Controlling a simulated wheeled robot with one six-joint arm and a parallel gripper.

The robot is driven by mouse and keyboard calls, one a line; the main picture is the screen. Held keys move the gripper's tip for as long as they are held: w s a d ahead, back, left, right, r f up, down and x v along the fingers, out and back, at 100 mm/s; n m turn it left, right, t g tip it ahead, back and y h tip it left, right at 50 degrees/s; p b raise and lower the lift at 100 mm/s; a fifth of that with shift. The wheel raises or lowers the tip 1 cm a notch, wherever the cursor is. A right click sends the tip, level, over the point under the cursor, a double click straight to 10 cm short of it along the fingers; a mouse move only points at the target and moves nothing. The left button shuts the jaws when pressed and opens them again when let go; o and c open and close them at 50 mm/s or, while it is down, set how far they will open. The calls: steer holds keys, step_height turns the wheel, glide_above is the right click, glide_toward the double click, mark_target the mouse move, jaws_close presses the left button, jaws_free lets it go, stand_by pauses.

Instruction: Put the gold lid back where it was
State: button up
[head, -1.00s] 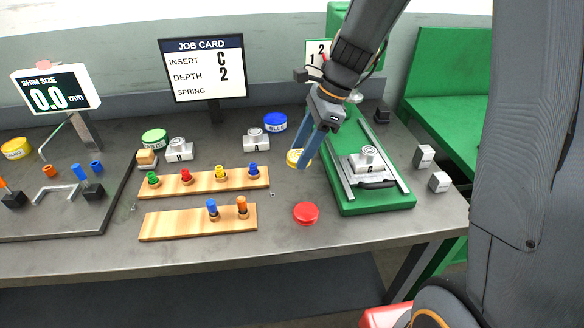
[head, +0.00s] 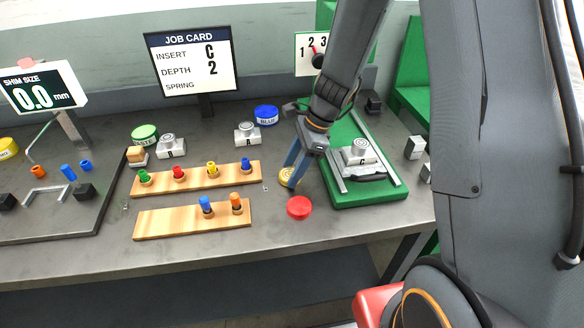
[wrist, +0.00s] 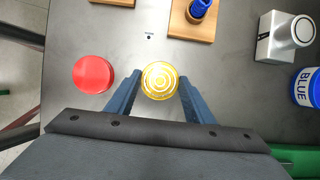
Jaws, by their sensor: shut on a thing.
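The gold lid (wrist: 160,80) is a round yellow disc with pale rings, seen between my gripper's two blue fingers in the wrist view. My gripper (head: 291,174) is shut on it, low over the grey table between the wooden racks and the green press base. In the head view the lid (head: 286,175) is partly hidden by the fingers. I cannot tell whether the lid touches the table.
A red disc (head: 299,208) lies close by on the table. The green press base (head: 370,197) with insert C (head: 361,153) stands right. Wooden peg racks (head: 180,220) stand left. Blue (head: 266,115) and green (head: 144,134) tins and insert A (head: 248,135) stand behind.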

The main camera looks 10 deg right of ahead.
steer(key=shift+f, duration=0.15)
steer(key=o, duration=1.1)
steer(key=b+v, duration=0.2)
steer(key=v, duration=0.9)
steer(key=s+d+f+n+h, duration=0.1)
steer(key=s+d+n+h, duration=0.1)
steer(key=s+n, duration=0.5)
steer(key=s+d+f+n+t+h, duration=0.1)
steer(key=s+d+n+h, duration=0.1)
steer(key=s+n, duration=0.5)
steer(key=shift+s+d+n, duration=0.15)
steer(key=shift+d+n, duration=0.25)
steer(key=shift+n, duration=1.6)
steer(key=shift+f, duration=0.1)
